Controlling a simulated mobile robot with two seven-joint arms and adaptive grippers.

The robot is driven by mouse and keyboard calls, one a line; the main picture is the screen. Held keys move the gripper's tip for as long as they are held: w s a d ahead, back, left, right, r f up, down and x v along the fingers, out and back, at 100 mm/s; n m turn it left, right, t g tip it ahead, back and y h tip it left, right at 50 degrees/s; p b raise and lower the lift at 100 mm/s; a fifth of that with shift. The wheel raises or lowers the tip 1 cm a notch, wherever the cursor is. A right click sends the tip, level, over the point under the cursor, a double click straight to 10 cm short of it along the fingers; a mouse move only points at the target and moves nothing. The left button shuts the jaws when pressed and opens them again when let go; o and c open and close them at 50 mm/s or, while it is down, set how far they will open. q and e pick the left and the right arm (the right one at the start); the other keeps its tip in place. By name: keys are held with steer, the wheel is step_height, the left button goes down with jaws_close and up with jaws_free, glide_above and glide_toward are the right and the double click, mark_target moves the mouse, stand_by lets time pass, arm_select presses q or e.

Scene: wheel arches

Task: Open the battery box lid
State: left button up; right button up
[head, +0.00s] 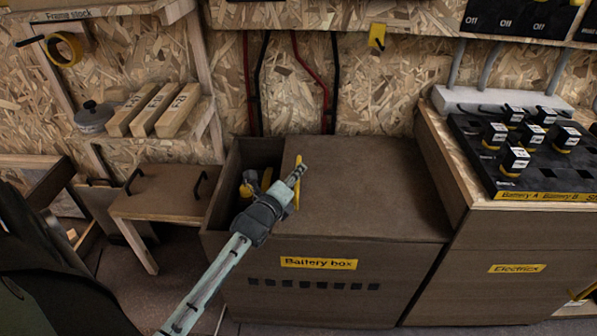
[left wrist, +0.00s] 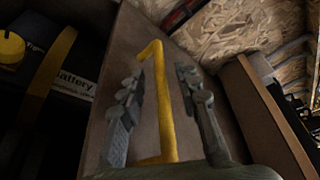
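The battery box (head: 320,298) is a brown wooden chest with a yellow "Battery box" label. Its flat brown lid (head: 370,190) covers the middle and right of the top, and the left end is open. A yellow bar handle (head: 296,202) stands at the lid's left edge; it also shows in the left wrist view (left wrist: 165,100). My left gripper (head: 298,172) is at this handle. In the left wrist view its fingers (left wrist: 160,85) are apart, one on each side of the handle, with a gap visible on the right side. My right gripper is not in view.
A black battery (left wrist: 55,80) with yellow parts sits inside the open left end. The electrics cabinet (head: 500,265) with black-and-yellow switches stands close on the right. A small wooden table (head: 165,190) stands left. Red and black cables hang behind on the chipboard wall.

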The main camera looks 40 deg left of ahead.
arm_select(q)
steer(key=shift+x, duration=1.3)
jaws_close()
